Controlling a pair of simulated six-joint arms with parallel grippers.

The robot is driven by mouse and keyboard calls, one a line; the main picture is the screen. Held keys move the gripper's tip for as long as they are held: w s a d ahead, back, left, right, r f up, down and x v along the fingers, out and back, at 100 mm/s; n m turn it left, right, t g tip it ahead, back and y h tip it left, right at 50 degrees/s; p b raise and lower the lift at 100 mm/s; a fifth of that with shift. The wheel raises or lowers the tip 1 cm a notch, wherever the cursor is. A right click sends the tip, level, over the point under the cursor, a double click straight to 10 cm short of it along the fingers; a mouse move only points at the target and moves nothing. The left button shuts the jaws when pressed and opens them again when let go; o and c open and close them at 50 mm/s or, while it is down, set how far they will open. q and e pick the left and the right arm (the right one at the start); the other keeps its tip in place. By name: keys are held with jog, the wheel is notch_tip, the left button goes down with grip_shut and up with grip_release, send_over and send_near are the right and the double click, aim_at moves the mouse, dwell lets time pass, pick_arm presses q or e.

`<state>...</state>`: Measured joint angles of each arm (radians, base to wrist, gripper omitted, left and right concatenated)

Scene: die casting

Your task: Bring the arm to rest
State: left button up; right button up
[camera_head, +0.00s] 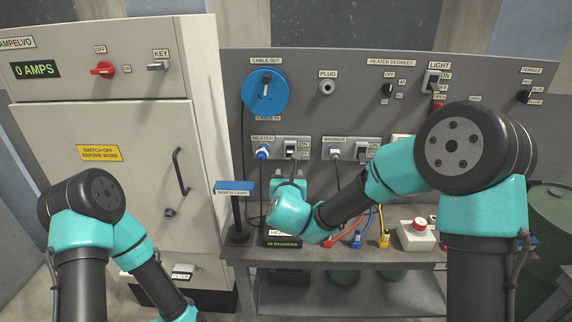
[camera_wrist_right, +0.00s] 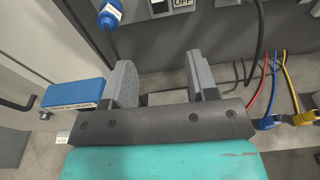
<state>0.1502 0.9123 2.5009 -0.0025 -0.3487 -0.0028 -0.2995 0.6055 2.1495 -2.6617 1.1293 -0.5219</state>
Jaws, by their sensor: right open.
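My right arm reaches from the right across the bench in the head view, with its teal wrist over the bench's left part. My right gripper (camera_head: 290,184) is mostly hidden behind that wrist, in front of the grey panel below the heater switch. In the right wrist view the gripper (camera_wrist_right: 160,84) shows its two grey fingers well apart, with nothing between them. My left arm stands at the lower left in front of the white cabinet (camera_head: 90,125), and its gripper is out of view.
The blue bench light (camera_head: 234,188) stands close to the left of my right gripper; it also shows in the wrist view (camera_wrist_right: 76,93). A heater plug (camera_head: 262,151), coloured cables and a red-button box (camera_head: 417,233) are nearby. A green drum (camera_head: 556,215) stands at the right.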

jog(key=s+d+f+m+g, duration=0.3)
jog(key=d+f+m+g, duration=0.1)
jog(key=f, duration=0.4)
jog(key=s+d+f+m+g+h, duration=0.1)
jog(key=s+d+f+m+g, duration=0.3)
jog(key=f, duration=0.5)
jog(key=s+d+f+m+g, duration=0.25)
jog(key=d+f+g, duration=0.2)
jog(key=f, duration=0.35)
jog(key=s+d+f+m+g+y, duration=0.1)
jog(key=s+d+f+m+y, duration=0.1)
jog(key=s+f+m, duration=0.5)
jog(key=s+d+f+m+g+y, duration=0.2)
jog(key=s+f+m, duration=0.6)
jog(key=s+m, duration=0.6)
jog(key=d+m+y, duration=0.1)
jog(key=m+y, duration=0.1)
jog(key=m, duration=0.3)
jog(key=shift+d+f, duration=0.25)
jog(key=shift+f, duration=0.05)
